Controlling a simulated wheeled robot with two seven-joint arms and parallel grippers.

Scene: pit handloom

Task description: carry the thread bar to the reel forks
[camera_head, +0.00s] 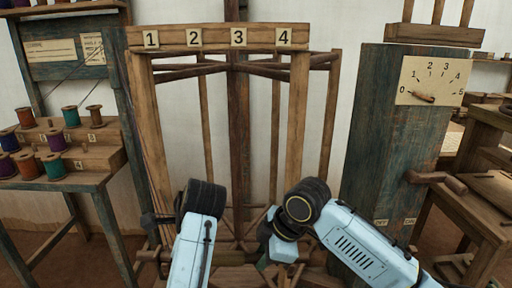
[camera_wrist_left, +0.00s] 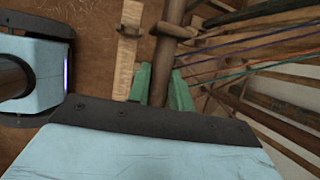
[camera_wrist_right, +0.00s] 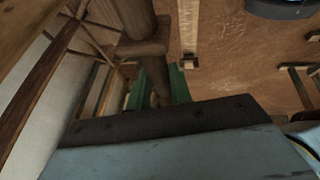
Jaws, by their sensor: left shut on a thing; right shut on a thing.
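The thread bar is a brown wooden rod. In the left wrist view the thread bar (camera_wrist_left: 163,65) lies between the green fingers of my left gripper (camera_wrist_left: 161,88), which is shut on it. Coloured threads run off to the right there. In the right wrist view the rod (camera_wrist_right: 141,22) runs down to the green fingers of my right gripper (camera_wrist_right: 156,86), shut on it. In the head view my right gripper (camera_head: 264,262) is low in front of the wooden reel frame (camera_head: 205,38); my left forearm hides the left gripper. I cannot clearly make out the reel forks.
A spool stand (camera_head: 75,160) with coloured spools is at the left. A blue-green post (camera_head: 385,150) with a dial (camera_head: 432,82) and a crank handle (camera_head: 437,180) stands close at the right. A pale wooden strip (camera_wrist_left: 127,50) lies beside the bar.

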